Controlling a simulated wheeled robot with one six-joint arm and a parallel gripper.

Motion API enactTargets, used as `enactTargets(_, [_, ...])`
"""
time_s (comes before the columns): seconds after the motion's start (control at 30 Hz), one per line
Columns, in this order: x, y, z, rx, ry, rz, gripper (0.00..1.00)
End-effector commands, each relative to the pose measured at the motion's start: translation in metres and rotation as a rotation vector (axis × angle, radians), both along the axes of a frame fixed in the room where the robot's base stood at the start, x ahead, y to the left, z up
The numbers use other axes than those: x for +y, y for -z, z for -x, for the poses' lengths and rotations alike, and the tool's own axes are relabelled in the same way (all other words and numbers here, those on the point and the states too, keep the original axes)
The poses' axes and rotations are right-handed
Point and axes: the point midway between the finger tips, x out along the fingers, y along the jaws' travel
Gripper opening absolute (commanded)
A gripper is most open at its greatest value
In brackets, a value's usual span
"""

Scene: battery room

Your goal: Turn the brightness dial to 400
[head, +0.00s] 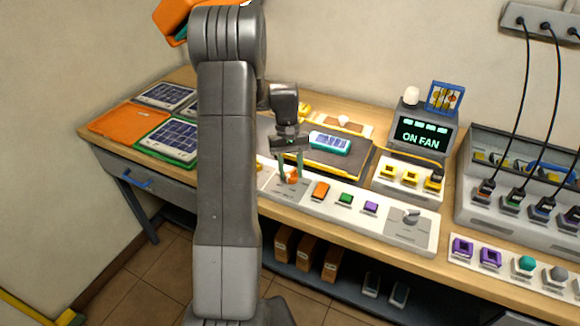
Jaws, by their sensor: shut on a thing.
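A small orange dial (293,178) stands on a pale panel of the long control strip (333,211) at the front of the bench. My gripper (290,173) points down over it, with its two greenish fingers shut on the dial. The fingers hide part of the dial. Its pointer and any scale or number around it are too small to read. A grey knob (410,216) sits on the right end of the same strip, apart from my gripper.
Cables (512,110) hang at right.

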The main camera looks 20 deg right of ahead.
Motion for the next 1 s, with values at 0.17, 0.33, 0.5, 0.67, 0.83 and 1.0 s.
enactTargets(0.17, [-0.0026, -0.0013, 0.0, -0.003, 0.169, 0.0, 0.14])
enactTargets(0.33, [-0.0035, -0.0008, 0.0009, -0.002, 0.33, 0.0, 0.14])
enactTargets(0.5, [-0.0047, -0.0005, 0.0019, -0.002, 0.493, 0.0, 0.14])
enactTargets(0.67, [-0.0058, -0.0005, 0.0032, -0.002, 0.644, 0.0, 0.14])
enactTargets(0.83, [-0.0064, -0.0005, 0.0044, -0.002, 0.807, 0.0, 0.14])
enactTargets(1.0, [-0.0071, -0.0005, 0.0057, -0.002, 0.967, 0.001, 0.14])
